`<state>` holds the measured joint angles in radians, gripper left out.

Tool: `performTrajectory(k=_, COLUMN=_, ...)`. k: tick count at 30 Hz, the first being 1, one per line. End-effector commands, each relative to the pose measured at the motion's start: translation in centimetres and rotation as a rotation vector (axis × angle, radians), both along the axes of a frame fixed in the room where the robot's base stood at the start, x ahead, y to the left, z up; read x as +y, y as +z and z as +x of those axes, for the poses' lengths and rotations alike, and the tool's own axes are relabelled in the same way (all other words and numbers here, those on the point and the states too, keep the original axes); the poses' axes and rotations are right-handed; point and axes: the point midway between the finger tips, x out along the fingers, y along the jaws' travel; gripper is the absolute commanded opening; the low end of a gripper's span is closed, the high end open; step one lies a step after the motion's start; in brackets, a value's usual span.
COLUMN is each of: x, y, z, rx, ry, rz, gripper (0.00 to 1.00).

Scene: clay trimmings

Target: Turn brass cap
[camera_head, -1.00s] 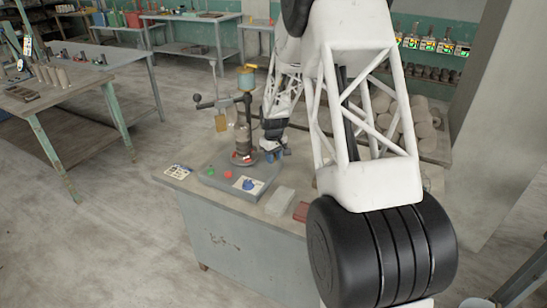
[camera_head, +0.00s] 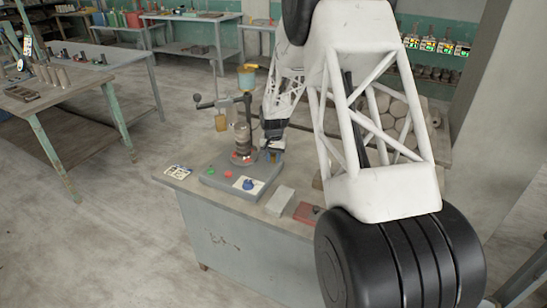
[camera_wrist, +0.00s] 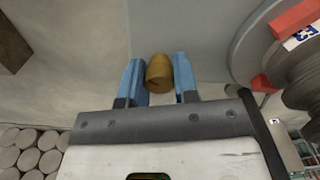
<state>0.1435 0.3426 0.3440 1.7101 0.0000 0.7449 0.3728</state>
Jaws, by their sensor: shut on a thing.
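The brass cap (camera_wrist: 159,74) is a rounded, gold-brown piece with a dark notch, seen in the wrist view. My gripper (camera_wrist: 158,78) has its blue fingers on either side of it and is shut on it. The cap is too small there to make out clearly. What the cap is attached to, if anything, is hidden.
The device's grey base (camera_head: 212,181) carries green and red buttons and a blue knob (camera_head: 248,184). A pale block (camera_head: 279,201) and a red box (camera_head: 306,213) lie on the bench front. A lever (camera_head: 212,103) sticks out left. Clay rolls (camera_wrist: 30,150) show at lower left in the wrist view.

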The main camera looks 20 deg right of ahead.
Motion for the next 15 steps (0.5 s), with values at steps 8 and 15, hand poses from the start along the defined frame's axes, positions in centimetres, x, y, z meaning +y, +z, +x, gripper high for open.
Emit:
performTrajectory(k=8, x=0.01, y=0.08, z=0.02, rx=-0.001, ry=-0.174, rz=0.0, gripper=0.04)
performTrajectory(k=15, x=0.01, y=0.09, z=0.03, rx=-0.001, ry=-0.238, rz=0.0, gripper=0.04)
